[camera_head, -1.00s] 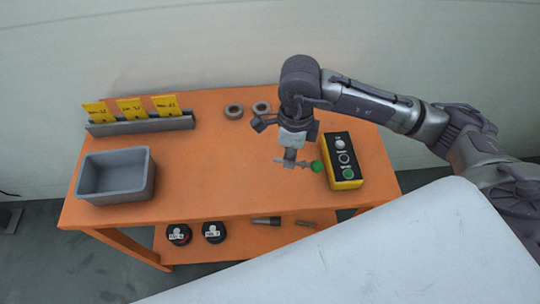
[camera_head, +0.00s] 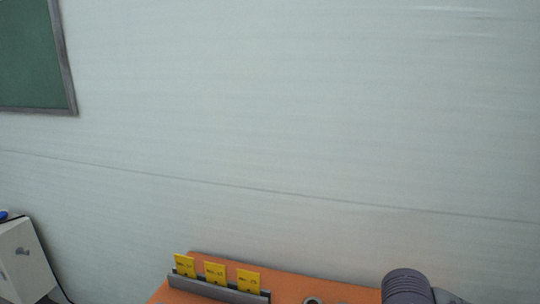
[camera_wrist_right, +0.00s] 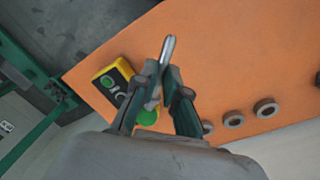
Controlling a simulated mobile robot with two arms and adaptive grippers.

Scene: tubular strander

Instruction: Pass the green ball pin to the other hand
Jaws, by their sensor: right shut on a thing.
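The green ball pin shows in the right wrist view, with its green ball (camera_wrist_right: 147,117) on the near side and its metal tip (camera_wrist_right: 168,45) past the fingertips. My right gripper (camera_wrist_right: 163,85) is shut on the pin's metal shaft. The pin is above the orange bench (camera_wrist_right: 215,65). In the head view only a rounded part of my right arm shows at the bottom right; the gripper and pin are out of that picture. My left gripper is in neither view.
A yellow and black button box (camera_wrist_right: 103,88) stands on the bench, close to the gripper in the picture. Several grey rings (camera_wrist_right: 233,120) lie on it to the right. The head view shows a rack (camera_head: 225,291) with yellow cards, a green board (camera_head: 32,60) and mostly bare wall.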

